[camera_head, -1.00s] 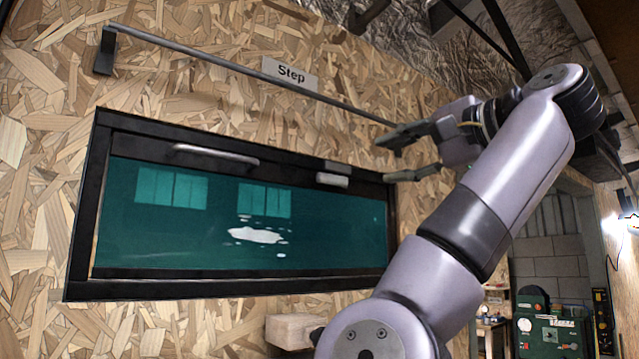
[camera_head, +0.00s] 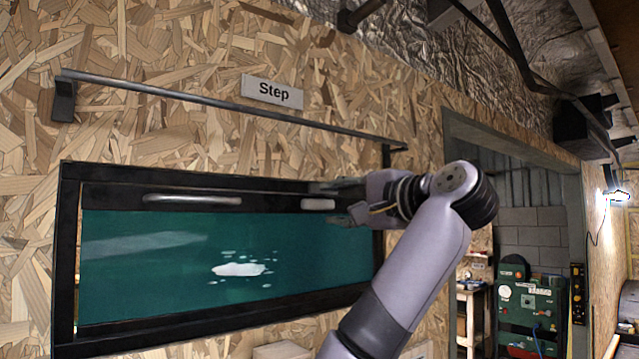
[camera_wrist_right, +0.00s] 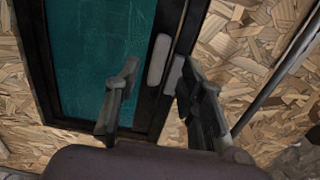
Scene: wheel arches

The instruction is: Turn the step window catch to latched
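The step window (camera_head: 130,240) is a teal pane with white splashes in a black frame, under a "Step" sign (camera_head: 272,91). Its catch (camera_head: 318,204) is a short pale rounded lever near the right end of the top rail, lying along the rail. My right gripper (camera_head: 328,203) is open at the catch, its fingers coming in from the right. In the right wrist view the catch (camera_wrist_right: 157,58) shows in the gap between the spread fingertips (camera_wrist_right: 156,80); I cannot tell whether either touches it. My left gripper is out of view.
A grey pull handle (camera_head: 192,200) is on the same rail to the left. A dark bar (camera_head: 225,107) runs along the chipboard wall above the window. A doorway and a green machine (camera_head: 530,308) are at the right.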

